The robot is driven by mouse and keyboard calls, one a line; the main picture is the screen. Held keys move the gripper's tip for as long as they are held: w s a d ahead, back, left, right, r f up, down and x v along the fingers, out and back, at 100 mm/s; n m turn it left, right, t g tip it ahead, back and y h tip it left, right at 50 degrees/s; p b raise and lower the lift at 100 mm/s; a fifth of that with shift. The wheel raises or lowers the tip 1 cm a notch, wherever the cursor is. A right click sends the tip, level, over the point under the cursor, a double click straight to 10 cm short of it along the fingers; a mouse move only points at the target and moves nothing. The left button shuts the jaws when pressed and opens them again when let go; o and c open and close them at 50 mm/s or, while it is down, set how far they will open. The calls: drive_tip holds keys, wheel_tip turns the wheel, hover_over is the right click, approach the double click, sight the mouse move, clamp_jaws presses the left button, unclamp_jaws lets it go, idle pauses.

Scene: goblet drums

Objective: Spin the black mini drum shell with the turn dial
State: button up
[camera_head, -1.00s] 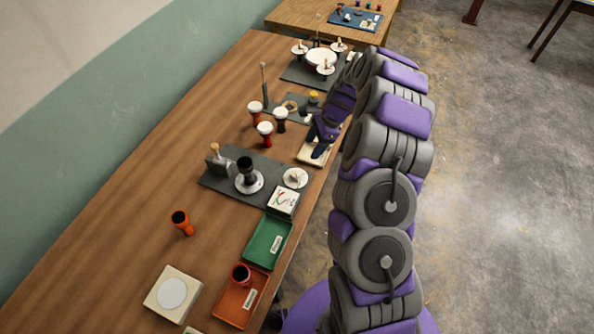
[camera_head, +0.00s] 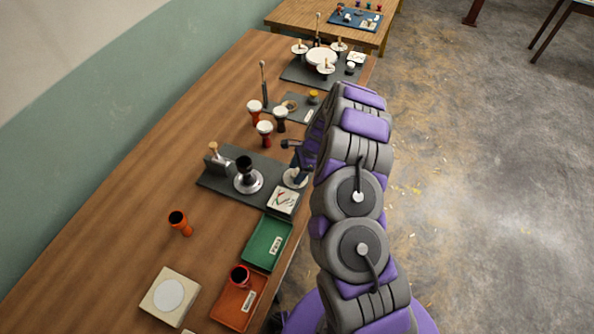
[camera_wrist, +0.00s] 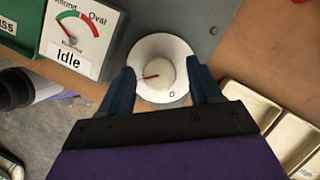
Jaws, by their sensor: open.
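The black mini drum shell (camera_head: 246,167) stands upright on a silver round platter (camera_head: 250,184) on a dark base plate. The turn dial (camera_head: 293,179) is at the plate's right end, partly hidden by my gripper (camera_head: 295,160). In the wrist view the dial (camera_wrist: 160,70) is a white disc with a raised knob. Its red pointer points left, and a 0 mark is at lower right. My gripper (camera_wrist: 165,84) is open, with one blue finger on each side of the knob. Whether they touch it I cannot tell.
A gauge card (camera_wrist: 82,35) reading Idle, with Round and Oval marks, sits beside the dial. A green tray (camera_head: 267,244) and an orange tray (camera_head: 238,305) are nearer. Several goblet drums (camera_head: 265,131) stand beyond the plate.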

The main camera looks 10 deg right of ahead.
drive_tip(key=shift+c, duration=0.5)
drive_tip(key=c, duration=0.9)
drive_tip(key=shift+c, duration=0.2)
